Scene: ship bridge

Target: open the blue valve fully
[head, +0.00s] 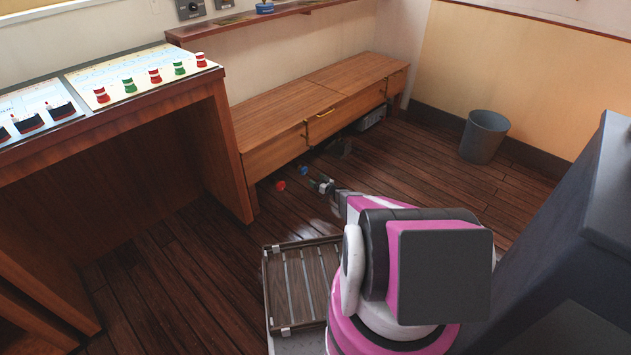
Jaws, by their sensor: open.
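The blue valve (303,171) is a small round blue handle low under the front of the wooden bench. A red valve (281,185) sits to its left. My gripper (323,185) is at the end of my outstretched arm, low beside the bench, just right of and slightly nearer than the blue valve. It looks open and appears apart from the blue handle. A small green spot shows at the fingertips; I cannot tell whether it is another valve. How far the blue valve is turned is too small to tell.
A console desk (120,105) with red and green buoy models stands at left. A slatted rack (303,285) lies near my base. A grey bin (484,136) stands at the back right. Plank floor between is clear.

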